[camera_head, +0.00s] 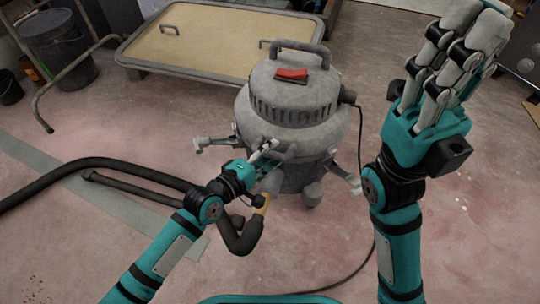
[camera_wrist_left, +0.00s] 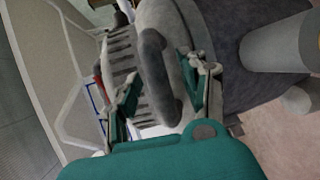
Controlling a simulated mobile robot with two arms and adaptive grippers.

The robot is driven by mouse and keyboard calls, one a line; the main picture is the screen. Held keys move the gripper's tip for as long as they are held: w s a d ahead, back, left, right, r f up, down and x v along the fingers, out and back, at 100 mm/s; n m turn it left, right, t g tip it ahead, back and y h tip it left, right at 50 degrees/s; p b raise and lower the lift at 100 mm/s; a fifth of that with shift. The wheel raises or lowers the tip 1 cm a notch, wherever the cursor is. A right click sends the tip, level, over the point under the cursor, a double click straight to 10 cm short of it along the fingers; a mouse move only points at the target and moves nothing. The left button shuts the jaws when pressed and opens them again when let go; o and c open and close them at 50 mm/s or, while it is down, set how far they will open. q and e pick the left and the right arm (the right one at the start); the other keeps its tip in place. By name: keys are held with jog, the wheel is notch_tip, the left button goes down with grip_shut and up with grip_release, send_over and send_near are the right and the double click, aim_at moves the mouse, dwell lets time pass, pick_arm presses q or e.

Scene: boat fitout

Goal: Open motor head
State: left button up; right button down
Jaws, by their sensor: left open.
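The motor head (camera_head: 287,92) is the grey domed top of a canister vacuum in the middle of the head view. It has a top handle (camera_head: 299,47), a red switch (camera_head: 291,75) and vent slots, and it sits on the grey body (camera_head: 285,145). My left gripper (camera_head: 266,152) is open at the vacuum's near side, at the rim below the head. In the left wrist view its fingers (camera_wrist_left: 160,95) stand on either side of a dark grey curved bar (camera_wrist_left: 152,60); contact cannot be told. My right gripper (camera_head: 462,55) is raised at the right, away from the vacuum.
A black hose (camera_head: 110,165) with a bent end (camera_head: 240,235) lies on the floor left of and before the vacuum. A low metal-framed platform (camera_head: 215,35) stands behind, and a dark bucket (camera_head: 60,45) at the back left.

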pick_arm(q)
grip_shut()
dwell(0.3)
dwell(0.3)
